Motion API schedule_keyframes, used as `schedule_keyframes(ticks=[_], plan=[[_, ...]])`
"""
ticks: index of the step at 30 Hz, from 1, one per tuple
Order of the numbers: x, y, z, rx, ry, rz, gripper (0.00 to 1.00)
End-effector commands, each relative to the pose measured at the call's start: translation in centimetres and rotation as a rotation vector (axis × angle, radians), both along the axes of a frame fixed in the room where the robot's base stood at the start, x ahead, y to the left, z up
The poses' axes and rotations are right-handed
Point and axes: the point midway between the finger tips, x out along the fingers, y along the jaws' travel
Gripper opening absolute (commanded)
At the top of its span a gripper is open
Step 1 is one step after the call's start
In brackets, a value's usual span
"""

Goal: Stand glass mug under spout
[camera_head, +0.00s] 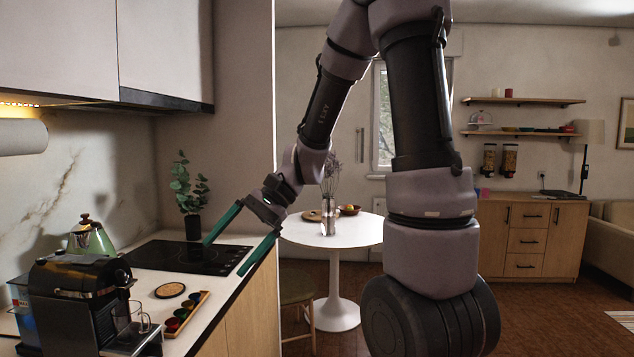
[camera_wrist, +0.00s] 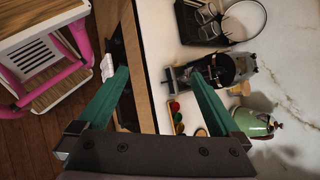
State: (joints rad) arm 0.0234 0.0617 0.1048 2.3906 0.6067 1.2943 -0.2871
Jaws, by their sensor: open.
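The black coffee machine (camera_head: 75,305) stands on the counter at the lower left; it also shows in the wrist view (camera_wrist: 232,70). A clear glass mug (camera_head: 138,317) with a handle appears upright at the machine's front, on the drip tray (camera_head: 128,342). I cannot tell whether it is squarely under the spout. My gripper (camera_head: 222,258) has its green fingers wide apart, with nothing between them. It is above the hob and the counter's front edge, well away from the mug. In the wrist view my gripper (camera_wrist: 157,75) hides part of the machine's front, and the mug is not clear.
A capsule tray (camera_head: 187,314) and a round coaster (camera_head: 170,290) lie right of the machine. A green kettle (camera_head: 92,238) stands behind it. The black hob (camera_head: 187,257) and a potted plant (camera_head: 192,200) are farther back. A glass rack (camera_wrist: 215,22) stands beyond the machine.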

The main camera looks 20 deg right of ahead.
Motion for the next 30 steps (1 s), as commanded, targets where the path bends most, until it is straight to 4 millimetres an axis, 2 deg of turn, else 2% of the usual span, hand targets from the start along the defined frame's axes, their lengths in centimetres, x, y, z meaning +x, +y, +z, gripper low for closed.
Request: schedule_keyframes(ticks=[1,9,15,21,30], plan=[[-0.6,-1.2,1.3,-0.058,-0.082,0.016,1.00],[-3.3,-8.5,6.6,-0.390,-0.493,0.045,1.00],[-4.9,-13.1,10.6,-0.583,-0.753,0.014,1.00],[-5.7,-15.1,12.6,-0.670,-0.873,-0.010,1.00],[-5.8,-15.3,12.8,-0.679,-0.884,-0.013,1.00]])
